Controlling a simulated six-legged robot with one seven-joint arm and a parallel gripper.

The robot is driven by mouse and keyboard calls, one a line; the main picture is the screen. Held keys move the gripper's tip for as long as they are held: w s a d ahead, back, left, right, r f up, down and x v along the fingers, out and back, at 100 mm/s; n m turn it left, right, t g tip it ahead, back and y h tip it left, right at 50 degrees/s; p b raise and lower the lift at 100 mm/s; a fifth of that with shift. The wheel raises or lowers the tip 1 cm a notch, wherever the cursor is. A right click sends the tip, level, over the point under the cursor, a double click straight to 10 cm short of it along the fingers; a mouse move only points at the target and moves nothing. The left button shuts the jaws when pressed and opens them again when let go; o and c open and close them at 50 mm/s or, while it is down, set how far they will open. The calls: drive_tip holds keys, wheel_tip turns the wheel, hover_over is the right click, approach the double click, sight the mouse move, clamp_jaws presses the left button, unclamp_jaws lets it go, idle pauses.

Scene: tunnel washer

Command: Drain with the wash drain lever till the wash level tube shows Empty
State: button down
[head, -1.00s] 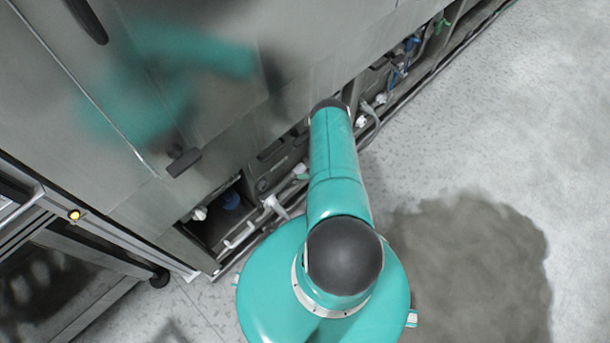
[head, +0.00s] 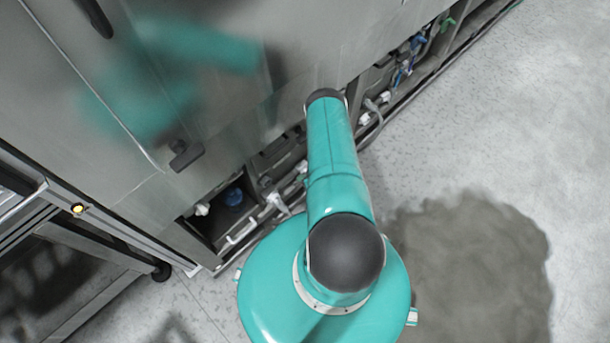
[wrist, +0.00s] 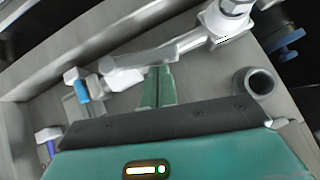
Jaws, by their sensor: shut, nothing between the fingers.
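In the wrist view, the two green fingers of my gripper (wrist: 157,88) are shut together, with nothing held. Their tips are close to a pale grey lever-like bar (wrist: 150,57) that slants up to a white valve fitting (wrist: 225,20). I cannot tell whether they touch it, nor whether this bar is the wash drain lever; no label is readable. In the head view, the gripper is hidden beyond my arm. I cannot make out the wash level tube in either view.
A blue handle (wrist: 288,46), a blue-banded fitting (wrist: 82,90) and a grey pipe end (wrist: 254,82) surround the fingers. The steel machine (head: 225,110) has an open low bay of pipes along its base. A dark wet patch (head: 470,270) lies on the floor at right.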

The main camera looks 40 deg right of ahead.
drive_tip(key=shift+a+f, duration=0.75)
drive_tip(key=shift+f, duration=0.2)
drive_tip(key=shift+r, duration=0.1)
